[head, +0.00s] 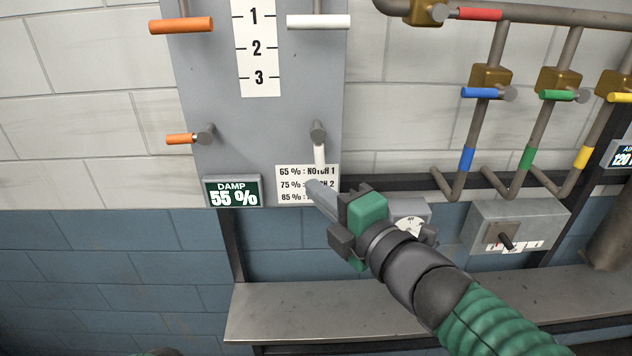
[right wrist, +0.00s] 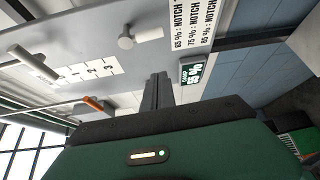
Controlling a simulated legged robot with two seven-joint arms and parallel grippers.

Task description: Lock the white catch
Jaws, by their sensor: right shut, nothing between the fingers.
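The white catch (head: 320,154) is a short white handle on the grey panel (head: 262,125), hanging down from its dark round pivot. It also shows in the right wrist view (right wrist: 149,34). My right gripper (head: 318,190) is shut and empty. In the head view its fingertips overlap the notch label, just below the catch, and look apart from it. In the right wrist view the closed fingers (right wrist: 157,90) have a gap between them and the catch. A longer white lever (head: 319,21) sits at the panel's top right.
An orange lever (head: 181,25) and a small orange catch (head: 180,139), pointing left, are on the panel's left side. The display (head: 232,192) reads DAMP 55 %. The notch label (head: 293,184) is beside it. Pipes with coloured handles (head: 480,92) and a grey shelf (head: 290,312) are nearby.

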